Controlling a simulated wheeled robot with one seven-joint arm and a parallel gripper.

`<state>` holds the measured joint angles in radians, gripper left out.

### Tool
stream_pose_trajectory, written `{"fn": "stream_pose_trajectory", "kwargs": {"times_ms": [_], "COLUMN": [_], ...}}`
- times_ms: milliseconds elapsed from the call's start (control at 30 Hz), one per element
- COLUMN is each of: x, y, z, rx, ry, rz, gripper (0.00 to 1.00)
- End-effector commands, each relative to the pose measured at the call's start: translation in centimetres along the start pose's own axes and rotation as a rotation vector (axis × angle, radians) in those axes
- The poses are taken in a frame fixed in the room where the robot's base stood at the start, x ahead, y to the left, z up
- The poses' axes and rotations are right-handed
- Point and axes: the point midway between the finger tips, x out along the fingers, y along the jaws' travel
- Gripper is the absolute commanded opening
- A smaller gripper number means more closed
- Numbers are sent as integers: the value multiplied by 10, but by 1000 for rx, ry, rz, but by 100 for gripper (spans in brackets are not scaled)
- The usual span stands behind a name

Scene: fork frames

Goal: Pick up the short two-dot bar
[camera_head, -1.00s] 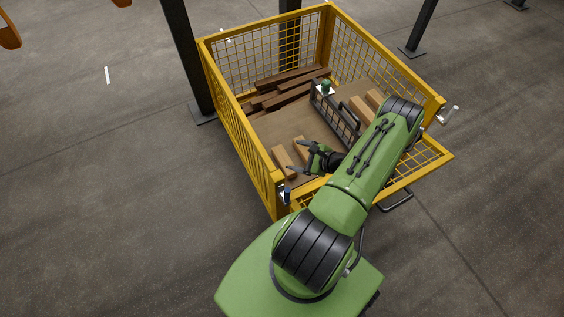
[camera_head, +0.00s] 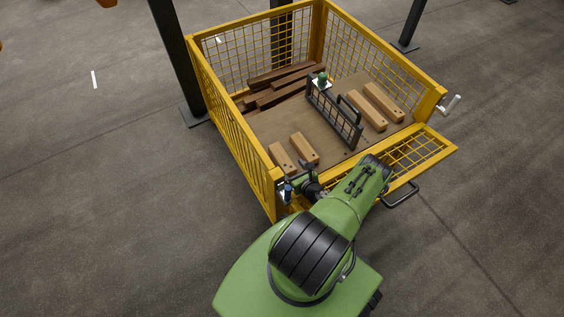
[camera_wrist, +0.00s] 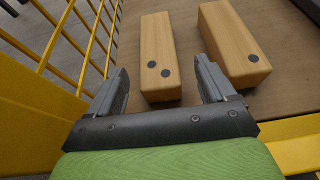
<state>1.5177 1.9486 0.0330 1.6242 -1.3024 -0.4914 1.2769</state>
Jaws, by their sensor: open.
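The short two-dot bar (camera_wrist: 158,60) is light wood, with two dark dots on top near its closest end. It lies on the crate floor by the left mesh wall and also shows in the head view (camera_head: 281,157). My gripper (camera_wrist: 162,78) is open and empty. Its fingers point toward the bar's near end, one to each side in the wrist view, with the bar apparently beyond and below them. In the head view my gripper (camera_head: 294,178) is at the crate's front left corner. A second short bar (camera_wrist: 232,42) with one visible dot lies to the right.
The yellow mesh crate (camera_head: 232,130) has its front flap (camera_head: 420,150) folded down. A dark divider (camera_head: 335,115) separates the short bars from two longer light bars (camera_head: 366,110). Dark brown bars (camera_head: 285,85) lie at the back. A dark post (camera_head: 180,65) stands outside left.

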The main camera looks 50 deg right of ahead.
Motion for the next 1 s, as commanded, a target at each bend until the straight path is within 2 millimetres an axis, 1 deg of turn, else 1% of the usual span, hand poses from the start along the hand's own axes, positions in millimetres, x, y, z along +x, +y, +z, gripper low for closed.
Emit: {"fn": "stream_pose_trajectory", "kwargs": {"times_ms": [100, 233, 333, 500, 900, 1000], "x": [23, 45, 50, 50, 49, 49], "y": [3, 3, 2, 2, 2, 2], "z": [1, 1, 2, 4, 3, 4], "rx": [-6, -6, -3, -1, -1, -1], "ry": [-4, -2, -1, -1, 0, -1], "rz": [4, 2, 0, 0, 0, 0], "gripper": [83, 83, 83, 83, 23, 23]}}
